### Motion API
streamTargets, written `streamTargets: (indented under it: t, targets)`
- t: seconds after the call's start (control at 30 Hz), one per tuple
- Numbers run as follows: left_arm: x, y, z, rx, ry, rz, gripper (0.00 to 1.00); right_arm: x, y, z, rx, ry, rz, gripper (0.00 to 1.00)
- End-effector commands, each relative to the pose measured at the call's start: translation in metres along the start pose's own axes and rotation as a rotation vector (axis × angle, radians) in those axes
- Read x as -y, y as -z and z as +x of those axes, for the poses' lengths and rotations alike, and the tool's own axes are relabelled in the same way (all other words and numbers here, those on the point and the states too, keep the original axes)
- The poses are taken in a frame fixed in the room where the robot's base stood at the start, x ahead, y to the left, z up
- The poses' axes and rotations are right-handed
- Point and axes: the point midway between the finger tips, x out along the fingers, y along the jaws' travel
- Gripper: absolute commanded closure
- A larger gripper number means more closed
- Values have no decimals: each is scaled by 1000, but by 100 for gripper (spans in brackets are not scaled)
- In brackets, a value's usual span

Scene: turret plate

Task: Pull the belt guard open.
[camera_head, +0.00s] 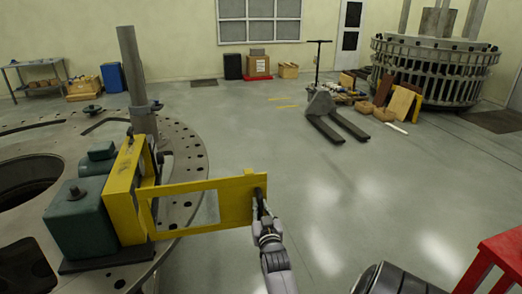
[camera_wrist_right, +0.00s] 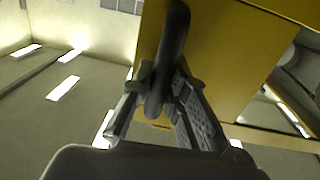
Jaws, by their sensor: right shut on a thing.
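The yellow belt guard (camera_head: 232,203) stands swung out from the yellow housing (camera_head: 122,195) on the round plate, reaching right over the floor with a window-like opening in it. Its dark handle (camera_head: 258,192) is at the free right end. My right gripper (camera_head: 263,210) is shut on this handle. In the right wrist view the handle (camera_wrist_right: 174,45) stands between the fingers of the gripper (camera_wrist_right: 163,88), with the yellow guard (camera_wrist_right: 235,60) behind it. The fingertips partly hide the handle. My left gripper is not in view.
The round metal plate (camera_head: 190,160) with bolt holes fills the left, with green motor-like boxes (camera_head: 78,215) and a grey post (camera_head: 132,70). A pallet jack (camera_head: 330,115) stands farther back. A red stand (camera_head: 500,258) is at the lower right. The middle floor is clear.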

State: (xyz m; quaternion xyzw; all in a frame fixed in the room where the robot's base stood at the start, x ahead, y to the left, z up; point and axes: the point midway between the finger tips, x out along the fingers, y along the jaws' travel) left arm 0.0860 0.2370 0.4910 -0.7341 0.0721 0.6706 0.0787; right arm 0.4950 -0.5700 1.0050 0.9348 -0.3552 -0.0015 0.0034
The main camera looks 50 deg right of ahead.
Motion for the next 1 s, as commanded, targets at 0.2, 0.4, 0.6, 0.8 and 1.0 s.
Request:
streamTargets:
  t: [0.2, 0.4, 0.6, 0.8, 1.0]
  targets:
    - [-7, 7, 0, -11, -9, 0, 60, 1, 2, 0, -5, 1, -2, 100]
    - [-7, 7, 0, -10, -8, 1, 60, 0, 1, 0, -3, 1, -1, 74]
    - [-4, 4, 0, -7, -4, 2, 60, 0, 1, 0, -2, 0, 0, 64]
    - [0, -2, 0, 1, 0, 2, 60, 0, 0, 0, -1, 0, 0, 64]
    - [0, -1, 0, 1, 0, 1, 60, 0, 18, 0, -5, 0, 0, 64]
